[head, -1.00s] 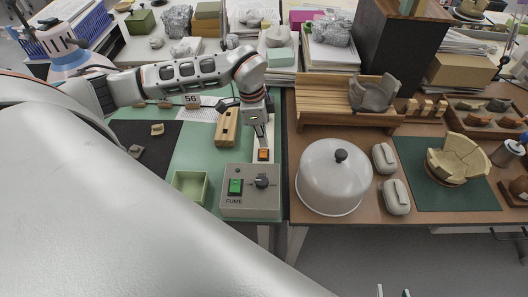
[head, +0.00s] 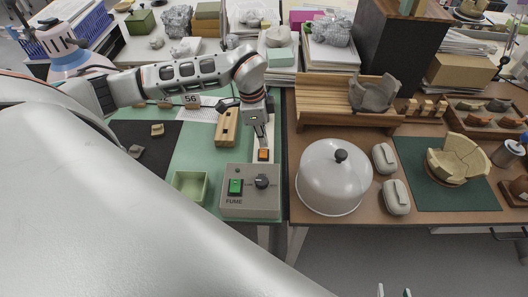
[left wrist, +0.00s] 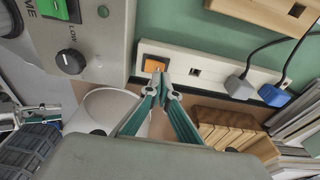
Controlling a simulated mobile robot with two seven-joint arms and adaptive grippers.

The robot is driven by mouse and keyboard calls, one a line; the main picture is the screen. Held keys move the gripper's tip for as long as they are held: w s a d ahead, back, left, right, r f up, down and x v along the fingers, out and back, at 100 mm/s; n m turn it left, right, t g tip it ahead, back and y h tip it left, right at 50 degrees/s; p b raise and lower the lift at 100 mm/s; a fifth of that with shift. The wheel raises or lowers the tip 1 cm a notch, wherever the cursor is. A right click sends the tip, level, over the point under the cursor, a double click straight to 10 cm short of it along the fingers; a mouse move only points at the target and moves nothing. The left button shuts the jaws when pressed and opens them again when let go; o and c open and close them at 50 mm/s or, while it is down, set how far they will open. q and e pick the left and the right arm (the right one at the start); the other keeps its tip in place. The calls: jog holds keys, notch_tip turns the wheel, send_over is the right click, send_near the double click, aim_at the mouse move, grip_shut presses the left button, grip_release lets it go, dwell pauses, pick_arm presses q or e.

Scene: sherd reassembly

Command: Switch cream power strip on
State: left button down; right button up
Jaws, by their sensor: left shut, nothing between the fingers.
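The cream power strip (left wrist: 215,70) lies on the green mat's edge, with its orange rocker switch (left wrist: 155,64) at the end nearest the grey control box. In the head view, the switch (head: 263,154) sits just below my left gripper (head: 264,143). My left gripper (left wrist: 166,80) is shut and empty, pointing down with its fingertips close to the switch in the wrist view. I cannot tell whether they touch it, or which way the rocker is tipped. My right gripper (head: 394,292) shows only as two separated fingertips at the bottom edge.
A grey FUME box (head: 250,200) with a green switch and a knob stands right in front of the strip. A grey plug (left wrist: 240,87) and a blue plug (left wrist: 275,95) sit at the strip's other end. A wooden block (head: 227,127) and a white dome (head: 334,180) flank it.

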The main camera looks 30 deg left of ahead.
aim_at(263, 149)
pick_arm(q)
jog(key=shift+f, duration=0.35)
jog(key=shift+f+b, duration=0.65)
jog(key=shift+f, duration=0.15)
dwell(0.5)
jog(key=shift+r, duration=0.1)
jog(key=shift+r+p, duration=2.65)
jog(key=shift+r, duration=0.8)
